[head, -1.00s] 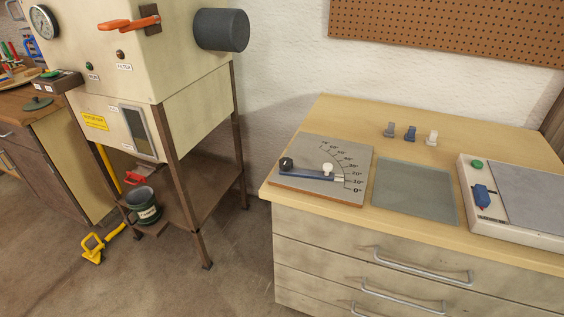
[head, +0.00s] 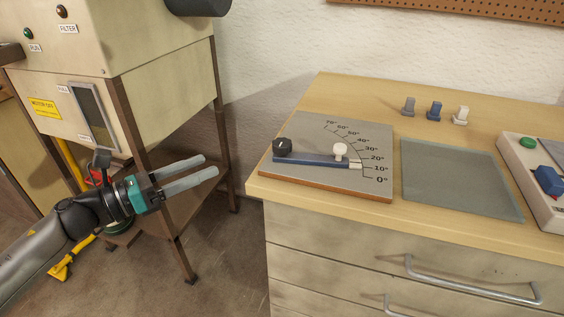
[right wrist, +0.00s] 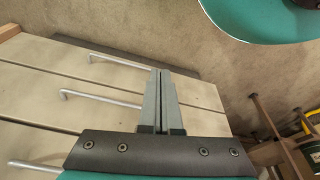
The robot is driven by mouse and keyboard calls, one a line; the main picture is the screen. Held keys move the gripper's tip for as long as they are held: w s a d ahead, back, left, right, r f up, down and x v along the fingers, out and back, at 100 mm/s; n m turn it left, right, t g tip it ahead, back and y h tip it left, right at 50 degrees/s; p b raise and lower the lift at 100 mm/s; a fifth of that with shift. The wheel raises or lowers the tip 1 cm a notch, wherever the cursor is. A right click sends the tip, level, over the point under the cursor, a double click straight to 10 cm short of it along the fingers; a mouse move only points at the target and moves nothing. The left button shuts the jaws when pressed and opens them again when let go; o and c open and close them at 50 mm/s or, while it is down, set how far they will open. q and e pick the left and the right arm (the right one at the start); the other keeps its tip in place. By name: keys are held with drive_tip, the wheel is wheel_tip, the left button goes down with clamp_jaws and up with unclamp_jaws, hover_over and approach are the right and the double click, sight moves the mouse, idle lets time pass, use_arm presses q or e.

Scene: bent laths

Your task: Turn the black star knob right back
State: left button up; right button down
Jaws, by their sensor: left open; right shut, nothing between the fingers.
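The black star knob (head: 283,147) sits at the left end of the blue arm (head: 315,160) on a grey angle plate (head: 330,130) with a degree scale. The blue arm lies along the lower part of the scale, its pale tip between 0° and 20°. A white knob (head: 340,150) stands on the arm. My left gripper (head: 210,167) is open and empty, left of the cabinet and apart from the knob. My right gripper (right wrist: 162,75) is shut and empty in the right wrist view, in front of the drawer fronts; it is not in the head view.
The plate lies on a wooden cabinet top (head: 300,92) with drawer handles (head: 470,285) in front. A grey-green mat (head: 460,180) lies right of it. Several small clips (head: 435,110) stand behind. A machine on legs (head: 150,60) stands left, with a gap before the cabinet.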

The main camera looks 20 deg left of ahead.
use_arm(q)
drive_tip(key=s+d+r+m+g+h, duration=0.1)
drive_tip(key=d+r+m+g+h, duration=0.1)
drive_tip(key=d+m, duration=0.15)
drive_tip(key=b, duration=0.2)
approach(274, 147)
drive_tip(key=shift+m, duration=0.45)
drive_tip(key=shift+x, duration=3.6)
drive_tip(key=shift+p+x, duration=0.35)
drive_tip(key=shift+x, duration=1.95)
use_arm(e)
drive_tip(key=shift+w+a+r, duration=0.1)
drive_tip(key=shift+w+r, duration=0.3)
drive_tip(key=shift+r, duration=0.2)
drive_tip(key=shift+w+r, duration=0.35)
drive_tip(key=shift+r, duration=0.25)
use_arm(q)
drive_tip(key=shift+w+f, duration=0.1)
drive_tip(key=shift+f, duration=0.05)
clamp_jaws()
use_arm(e)
drive_tip(key=shift+t, duration=0.3)
